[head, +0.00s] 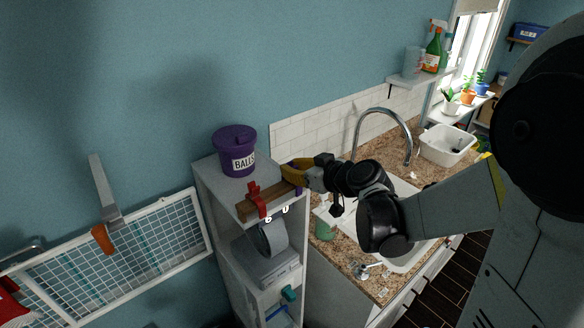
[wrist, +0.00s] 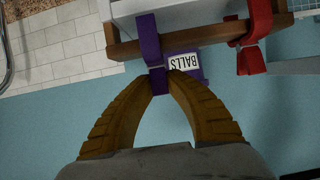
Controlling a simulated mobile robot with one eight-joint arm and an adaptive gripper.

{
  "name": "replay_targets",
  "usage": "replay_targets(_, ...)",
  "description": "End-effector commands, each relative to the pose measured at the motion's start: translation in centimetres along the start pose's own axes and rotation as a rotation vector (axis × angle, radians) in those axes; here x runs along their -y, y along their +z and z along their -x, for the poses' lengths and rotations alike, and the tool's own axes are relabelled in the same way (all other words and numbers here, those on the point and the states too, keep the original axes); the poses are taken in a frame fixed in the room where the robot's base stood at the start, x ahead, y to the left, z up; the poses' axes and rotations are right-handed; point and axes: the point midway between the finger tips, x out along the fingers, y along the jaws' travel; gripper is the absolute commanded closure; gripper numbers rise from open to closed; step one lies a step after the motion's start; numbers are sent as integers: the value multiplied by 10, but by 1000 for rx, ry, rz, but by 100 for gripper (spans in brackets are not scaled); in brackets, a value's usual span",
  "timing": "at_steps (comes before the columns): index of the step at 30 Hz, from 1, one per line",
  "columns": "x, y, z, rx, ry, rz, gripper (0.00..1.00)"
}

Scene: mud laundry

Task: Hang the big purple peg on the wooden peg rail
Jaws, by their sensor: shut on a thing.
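The big purple peg (wrist: 149,40) is between my gripper's yellow fingertips (wrist: 166,76) in the wrist view. My gripper (head: 291,173) is shut on its near end, at the right end of the rail in the head view. The peg crosses the wooden peg rail (wrist: 200,34), which runs along the shelf's top front edge and also shows in the head view (head: 282,202). I cannot tell whether its legs straddle the rail or only overlap it. A red peg (wrist: 254,40) sits on the rail beside it and shows in the head view (head: 256,199).
A purple bucket marked BALLS (head: 235,151) stands on the shelf unit (head: 208,182), close behind the rail. A white wire rack (head: 120,250) is on the wall at left. A sink counter with a tall faucet (head: 383,113) lies right of the shelf.

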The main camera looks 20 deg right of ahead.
Motion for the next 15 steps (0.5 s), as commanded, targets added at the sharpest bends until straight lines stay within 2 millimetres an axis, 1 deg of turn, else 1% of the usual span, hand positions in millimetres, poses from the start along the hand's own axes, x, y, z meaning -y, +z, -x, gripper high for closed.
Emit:
replay_targets(4, 0, 0, 0, 0, 0, 0, 100)
replay_targets(5, 0, 0, 0, 0, 0, 0, 75)
replay_targets(6, 0, 0, 0, 0, 0, 0, 62)
replay_targets(7, 0, 0, 0, 0, 0, 0, 60)
replay_targets(15, 0, 0, 0, 0, 0, 0, 60)
